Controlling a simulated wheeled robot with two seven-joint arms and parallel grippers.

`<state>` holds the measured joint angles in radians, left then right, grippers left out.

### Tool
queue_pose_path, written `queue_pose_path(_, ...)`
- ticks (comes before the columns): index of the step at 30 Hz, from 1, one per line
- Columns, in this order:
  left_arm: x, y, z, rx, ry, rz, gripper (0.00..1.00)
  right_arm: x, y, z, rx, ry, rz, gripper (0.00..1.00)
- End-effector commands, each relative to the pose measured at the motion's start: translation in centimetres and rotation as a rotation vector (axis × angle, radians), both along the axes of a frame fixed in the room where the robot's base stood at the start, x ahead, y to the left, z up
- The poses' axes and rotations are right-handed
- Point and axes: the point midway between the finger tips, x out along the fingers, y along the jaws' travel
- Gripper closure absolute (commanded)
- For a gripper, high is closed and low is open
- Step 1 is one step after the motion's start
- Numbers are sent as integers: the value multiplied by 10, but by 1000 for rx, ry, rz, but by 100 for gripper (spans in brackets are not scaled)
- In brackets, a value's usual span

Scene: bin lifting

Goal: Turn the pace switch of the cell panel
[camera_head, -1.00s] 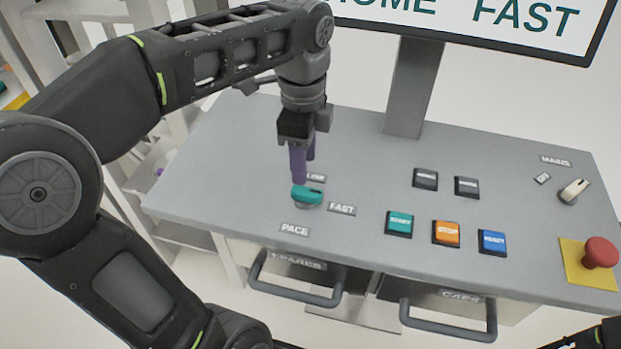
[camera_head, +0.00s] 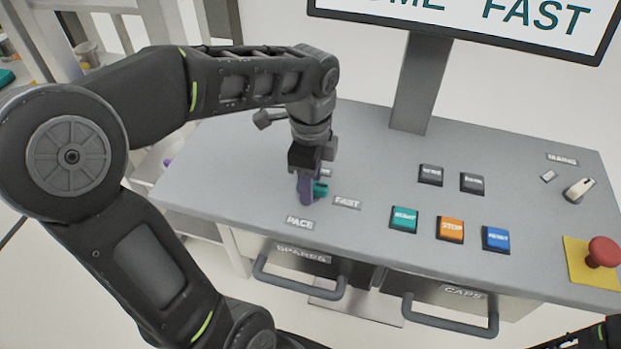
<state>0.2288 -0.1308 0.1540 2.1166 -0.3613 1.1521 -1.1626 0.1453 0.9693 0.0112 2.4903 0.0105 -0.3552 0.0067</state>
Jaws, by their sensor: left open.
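The pace switch (camera_head: 321,189) is a teal knob on the grey cell panel (camera_head: 250,150), above the PACE label (camera_head: 300,223) and left of the FAST label (camera_head: 347,202). My left gripper (camera_head: 307,194) points down at the switch with its purple fingers at panel height. The fingers and hand hide part of the knob, and I cannot tell whether they touch it. The left gripper is open. The display (camera_head: 480,18) at the top shows the word FAST and part of another word. My right gripper is not in view; only a bit of my right arm shows at the lower right corner.
Right of the switch are the START (camera_head: 404,219), STOP (camera_head: 450,229) and RESET (camera_head: 496,238) buttons, two dark buttons, the MAINS switch (camera_head: 578,190) and a red emergency button (camera_head: 603,252). Drawers with handles (camera_head: 300,287) hang below the front edge. A shelf stands at left.

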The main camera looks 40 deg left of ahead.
Motion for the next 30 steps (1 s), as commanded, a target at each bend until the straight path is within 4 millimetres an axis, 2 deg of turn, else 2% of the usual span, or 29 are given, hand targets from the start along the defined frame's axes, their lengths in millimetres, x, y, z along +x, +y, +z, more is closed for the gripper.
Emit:
queue_pose_path(4, 0, 0, 0, 0, 0, 0, 58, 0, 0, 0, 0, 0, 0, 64)
queue_pose_path(19, 0, 0, 0, 0, 0, 0, 99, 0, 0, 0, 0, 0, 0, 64)
queue_pose_path(30, 0, 0, 1, 0, -1, 2, 100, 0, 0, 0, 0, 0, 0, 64)
